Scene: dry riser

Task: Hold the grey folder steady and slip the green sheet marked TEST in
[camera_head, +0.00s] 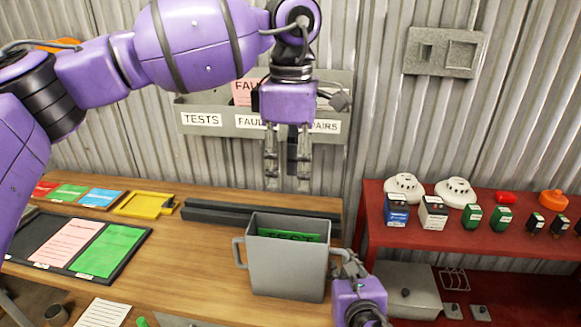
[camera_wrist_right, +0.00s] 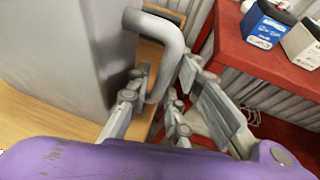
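The grey folder (camera_head: 286,272), a box-like holder with side handles, stands upright on the wooden bench. A green sheet (camera_head: 270,233) with dark, partly hidden lettering shows inside its open top. My left gripper (camera_head: 287,182) hangs above the folder, pointing down, fingers apart and empty. My right gripper (camera_head: 343,266) is at the folder's right handle. In the right wrist view, the handle (camera_wrist_right: 164,38) passes between the fingers of my right gripper (camera_wrist_right: 163,92), which look closed on it. Another green sheet (camera_head: 108,250) lies in a dark tray on the left.
A pink sheet (camera_head: 68,243) shares the dark tray (camera_head: 30,262). A wall rack (camera_head: 222,131) labelled TESTS and more holds another pink sheet. A yellow holder (camera_head: 147,204) and dark bars (camera_head: 222,213) lie behind. A red shelf (camera_head: 400,236) with detectors and batteries stands at right.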

